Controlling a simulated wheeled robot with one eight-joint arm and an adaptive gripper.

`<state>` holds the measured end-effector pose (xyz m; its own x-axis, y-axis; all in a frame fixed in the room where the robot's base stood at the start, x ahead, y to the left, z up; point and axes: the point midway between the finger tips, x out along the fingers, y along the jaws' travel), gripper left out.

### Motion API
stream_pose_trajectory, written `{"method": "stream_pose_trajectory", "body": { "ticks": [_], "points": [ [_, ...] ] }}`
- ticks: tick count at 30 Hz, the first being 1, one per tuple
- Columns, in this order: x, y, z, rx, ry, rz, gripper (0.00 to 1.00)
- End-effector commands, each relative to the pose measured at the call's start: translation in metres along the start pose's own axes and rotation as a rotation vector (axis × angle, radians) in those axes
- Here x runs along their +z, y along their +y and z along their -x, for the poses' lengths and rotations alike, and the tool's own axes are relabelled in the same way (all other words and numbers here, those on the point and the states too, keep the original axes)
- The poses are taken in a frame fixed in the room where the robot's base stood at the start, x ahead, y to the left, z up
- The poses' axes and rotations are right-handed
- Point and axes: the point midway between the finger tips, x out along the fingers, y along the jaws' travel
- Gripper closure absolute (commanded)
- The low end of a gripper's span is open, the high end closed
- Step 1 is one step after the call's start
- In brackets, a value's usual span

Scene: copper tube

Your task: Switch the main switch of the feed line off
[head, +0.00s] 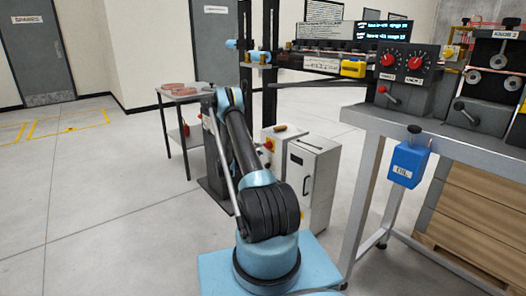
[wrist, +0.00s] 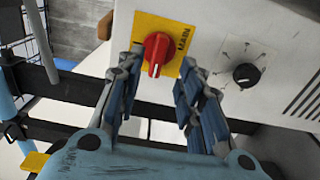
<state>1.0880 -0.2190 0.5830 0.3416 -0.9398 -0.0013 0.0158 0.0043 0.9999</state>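The main switch (wrist: 157,52) is a red rotary knob on a yellow plate (wrist: 178,28) marked MAIN, on a light grey box face in the wrist view. A white mark on the knob points down in the picture. In the head view the small red switch (head: 268,145) shows on a grey-white box behind my arm. My gripper (wrist: 160,72) is open, with one finger left and one right of the knob in the picture. Gaps show between knob and fingers; I cannot tell how far off the knob is in depth. The head view does not show my fingertips clearly.
A black dial (wrist: 246,75) with scale marks sits right of the switch, near vent slots (wrist: 304,95). Dark rails (wrist: 70,85) cross at left. In the head view, a light cabinet (head: 322,160) and a metal workbench (head: 450,142) stand right of my arm. Floor at left is open.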

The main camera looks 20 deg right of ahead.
Motion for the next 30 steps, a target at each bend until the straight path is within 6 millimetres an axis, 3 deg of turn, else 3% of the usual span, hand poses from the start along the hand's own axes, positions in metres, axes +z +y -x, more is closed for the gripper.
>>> {"method": "stream_pose_trajectory", "body": {
  "ticks": [3,10,25,30],
  "points": [
    [-0.001,-0.001,0.024,0.0,0.002,0.0,0.66],
    [-0.002,-0.001,0.051,-0.001,0.0,0.0,0.66],
    [-0.001,0.0,0.058,-0.002,-0.001,0.0,0.66],
    [0.001,0.018,0.057,-0.035,-0.004,-0.009,0.66]
  ]
}}
